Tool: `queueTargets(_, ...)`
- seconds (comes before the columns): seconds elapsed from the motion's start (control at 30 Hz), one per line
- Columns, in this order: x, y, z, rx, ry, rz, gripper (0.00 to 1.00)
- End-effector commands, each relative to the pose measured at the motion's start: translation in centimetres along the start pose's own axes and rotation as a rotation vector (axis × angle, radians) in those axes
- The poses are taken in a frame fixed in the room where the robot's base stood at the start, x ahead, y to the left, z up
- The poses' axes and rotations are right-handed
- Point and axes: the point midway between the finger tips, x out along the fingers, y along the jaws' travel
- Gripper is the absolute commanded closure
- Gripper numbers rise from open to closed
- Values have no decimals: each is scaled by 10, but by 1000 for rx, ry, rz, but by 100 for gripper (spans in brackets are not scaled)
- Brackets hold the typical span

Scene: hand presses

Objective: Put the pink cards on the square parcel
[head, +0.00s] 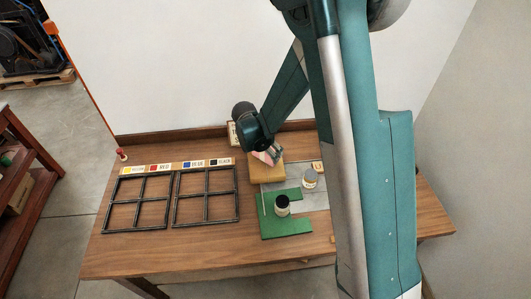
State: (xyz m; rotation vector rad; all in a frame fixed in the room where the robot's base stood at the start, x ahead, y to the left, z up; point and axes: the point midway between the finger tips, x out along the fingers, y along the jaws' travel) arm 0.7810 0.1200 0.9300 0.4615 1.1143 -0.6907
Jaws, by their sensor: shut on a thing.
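The square parcel (266,174) is a tan block on the table, right of the dark divided frames. My gripper (273,154) is directly over it, pointing down and tilted. It is shut on the pink cards (262,157), a small pink and white piece that shows at the left of the fingers. The cards are at the parcel's top, partly hidden by the gripper. I cannot tell whether they touch the parcel.
Two dark divided frames (173,199) lie at the left below a strip of colour labels (180,165).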

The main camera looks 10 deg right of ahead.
Motion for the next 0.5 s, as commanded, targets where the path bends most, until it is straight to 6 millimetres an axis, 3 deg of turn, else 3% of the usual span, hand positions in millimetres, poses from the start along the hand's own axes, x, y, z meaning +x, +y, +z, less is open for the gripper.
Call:
queueTargets(0.2, 14, 0, -6, 0, 0, 0, 44)
queueTargets(0.5, 15, 0, -6, 0, 0, 0, 44)
